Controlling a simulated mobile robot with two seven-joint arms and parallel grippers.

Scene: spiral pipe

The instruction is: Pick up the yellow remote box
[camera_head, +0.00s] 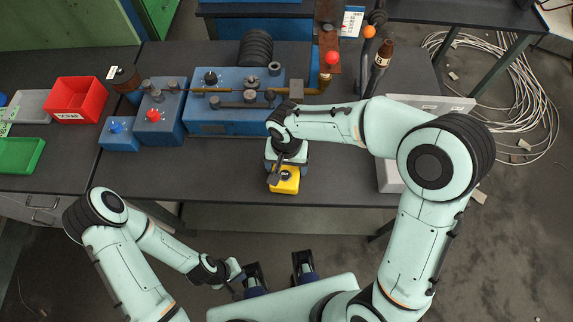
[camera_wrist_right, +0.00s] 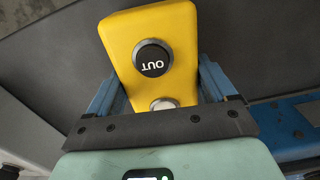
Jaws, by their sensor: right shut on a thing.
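The yellow remote box (camera_head: 286,183) is at the front edge of the dark table (camera_head: 240,182), below my right gripper (camera_head: 284,168). In the right wrist view the yellow remote box (camera_wrist_right: 150,40) shows a round black button marked "OUT" and a smaller silver button. The blue fingers of my right gripper (camera_wrist_right: 160,90) are on both sides of it, shut on it. I cannot tell whether the box touches the table. My left gripper (camera_head: 250,282) is low, in front of the table and away from the box; its fingers are too small to judge.
Blue boxes with coloured knobs (camera_head: 155,120) and a blue machine with pipes (camera_head: 235,105) stand behind and left of the right gripper. A red bin (camera_head: 75,98) and a green tray (camera_head: 20,155) are at the left. The table's front strip is mostly clear.

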